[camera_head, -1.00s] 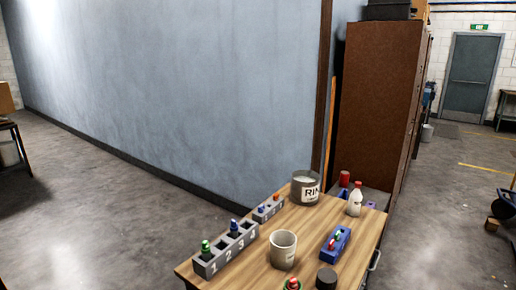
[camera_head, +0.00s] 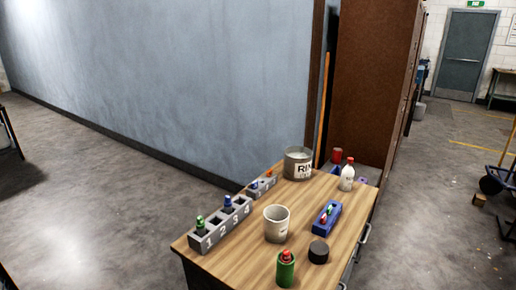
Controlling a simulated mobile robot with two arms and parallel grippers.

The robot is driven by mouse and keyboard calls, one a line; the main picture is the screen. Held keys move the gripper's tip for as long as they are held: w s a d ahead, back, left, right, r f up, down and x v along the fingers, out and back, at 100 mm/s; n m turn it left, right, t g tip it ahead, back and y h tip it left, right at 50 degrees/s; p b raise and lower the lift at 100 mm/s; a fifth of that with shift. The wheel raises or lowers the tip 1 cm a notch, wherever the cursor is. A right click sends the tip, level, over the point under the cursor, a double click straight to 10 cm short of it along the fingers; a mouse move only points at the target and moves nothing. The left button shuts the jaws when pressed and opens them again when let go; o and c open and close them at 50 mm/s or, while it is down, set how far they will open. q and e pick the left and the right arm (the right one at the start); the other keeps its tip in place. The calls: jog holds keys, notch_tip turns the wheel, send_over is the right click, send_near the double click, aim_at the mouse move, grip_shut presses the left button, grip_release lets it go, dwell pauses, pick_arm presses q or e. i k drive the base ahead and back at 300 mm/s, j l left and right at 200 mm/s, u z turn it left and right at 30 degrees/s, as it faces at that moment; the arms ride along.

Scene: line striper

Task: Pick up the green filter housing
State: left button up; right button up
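A green cylinder (camera_head: 286,269), which looks like the green filter housing, stands upright at the near edge of the wooden table top (camera_head: 240,261). Something red shows in its open top. A round black cap (camera_head: 319,251) lies on the table just right of and behind it. A smaller green piece (camera_head: 200,223) sits in slot 1 of the grey numbered block. Neither of my grippers is in view.
The grey block (camera_head: 222,236) also holds a blue piece (camera_head: 227,202). A pale cup (camera_head: 277,223), a blue tray (camera_head: 326,218), a RIN-labelled can (camera_head: 298,163) and a white bottle (camera_head: 347,175) stand around. Floor (camera_head: 110,215) left of the table is open.

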aim_at(285, 273)
jog(key=i+j, duration=0.8)
